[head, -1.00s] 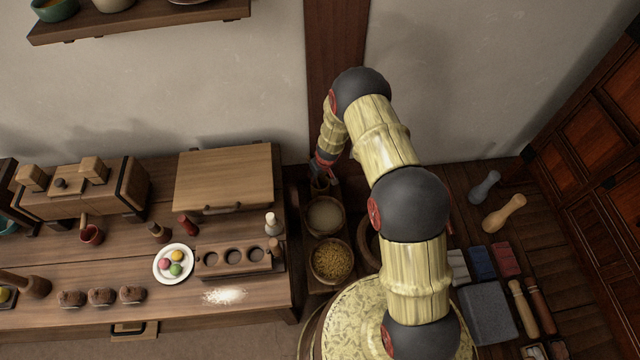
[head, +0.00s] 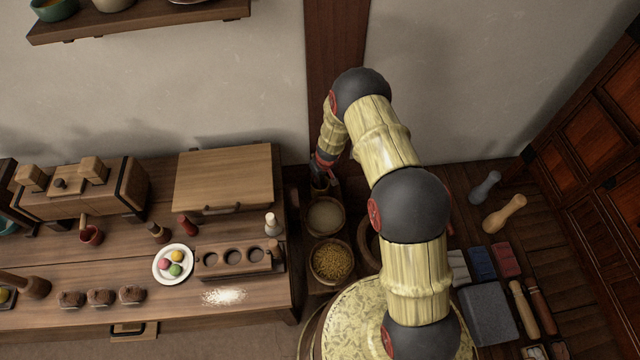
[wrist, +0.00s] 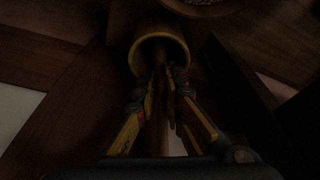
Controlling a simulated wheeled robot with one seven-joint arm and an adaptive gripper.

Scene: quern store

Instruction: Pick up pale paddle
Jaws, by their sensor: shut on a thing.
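In the dark wrist view, my gripper (wrist: 163,82) is shut on a slim upright shaft, which I take to be the pale paddle (wrist: 175,145). The shaft runs between the two yellow-sided fingers. Its far end goes into the mouth of a round holder with a yellowish rim (wrist: 139,58). The fingertips are at or just inside that mouth; the dark hides whether they touch the wall. In the head view my gripper (head: 321,177) is small, at the back beside the wooden post, and the paddle is too hidden by it to make out.
A bowl of pale grain (head: 325,215) and a bowl of yellow grain (head: 330,262) stand in front of the holder. The worktable (head: 130,255) with a plate of coloured balls (head: 163,276) is to the left. Tools and blocks lie on the dark surface to the right.

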